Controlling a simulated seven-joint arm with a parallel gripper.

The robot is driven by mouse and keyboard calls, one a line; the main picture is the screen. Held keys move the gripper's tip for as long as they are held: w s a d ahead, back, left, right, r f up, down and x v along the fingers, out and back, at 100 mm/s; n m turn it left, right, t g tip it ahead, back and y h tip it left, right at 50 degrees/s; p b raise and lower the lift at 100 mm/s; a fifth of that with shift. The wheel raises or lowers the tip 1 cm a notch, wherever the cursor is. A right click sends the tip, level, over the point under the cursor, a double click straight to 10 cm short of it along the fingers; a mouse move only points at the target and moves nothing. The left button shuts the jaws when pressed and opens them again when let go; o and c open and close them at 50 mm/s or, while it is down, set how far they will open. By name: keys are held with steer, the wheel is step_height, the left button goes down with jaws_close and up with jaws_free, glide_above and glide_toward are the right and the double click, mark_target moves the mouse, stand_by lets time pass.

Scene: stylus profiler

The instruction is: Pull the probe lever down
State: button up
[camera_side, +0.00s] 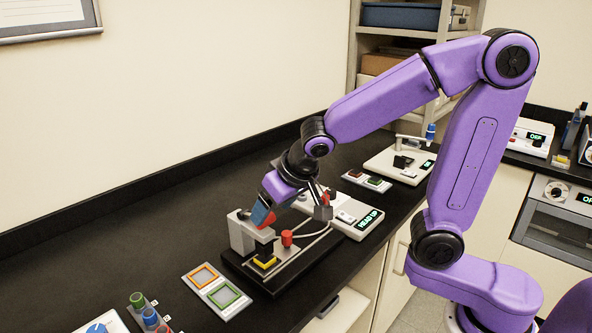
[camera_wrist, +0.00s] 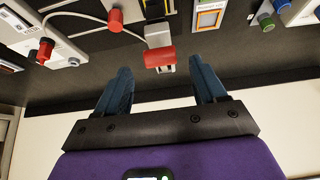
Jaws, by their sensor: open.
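The profiler stands on a black base with a grey column (camera_side: 240,235); a yellow piece (camera_side: 264,261) sits low at its front. Its display (camera_side: 368,219) reads "HEAD UP". The probe lever's red handle (camera_wrist: 159,56) shows in the wrist view on a pale arm, just ahead of and between my fingertips. My gripper (camera_wrist: 160,68) is open, with one dark blue finger on each side of the handle's line. In the side view my gripper (camera_side: 264,212) is low beside the column, tilted down, and largely hides the lever.
A red knob (camera_side: 287,238) stands on the profiler beside my gripper, with a curved cable near it. Orange (camera_side: 203,276) and green (camera_side: 225,296) framed pads lie to the left. Coloured knobs (camera_side: 149,316) stand at the front left. The bench behind is clear up to the wall.

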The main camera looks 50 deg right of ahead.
steer(key=v, duration=1.2)
steer(key=shift+r, duration=0.2)
steer(key=c, duration=0.9)
steer(key=shift+w+r+n, duration=0.15)
steer(key=shift+w+n, duration=0.1)
steer(key=shift+n, duration=0.25)
jaws_close()
steer(key=w+r+n+g, duration=0.2)
steer(key=w+n+g, duration=0.5)
steer(key=n, duration=1)
steer(key=shift+t, duration=0.4)
steer(key=f, duration=0.4)
steer(key=w+f, duration=0.1)
steer(key=f, duration=0.8)
steer(key=shift+w+f, duration=0.2)
steer(key=shift+f, duration=0.15)
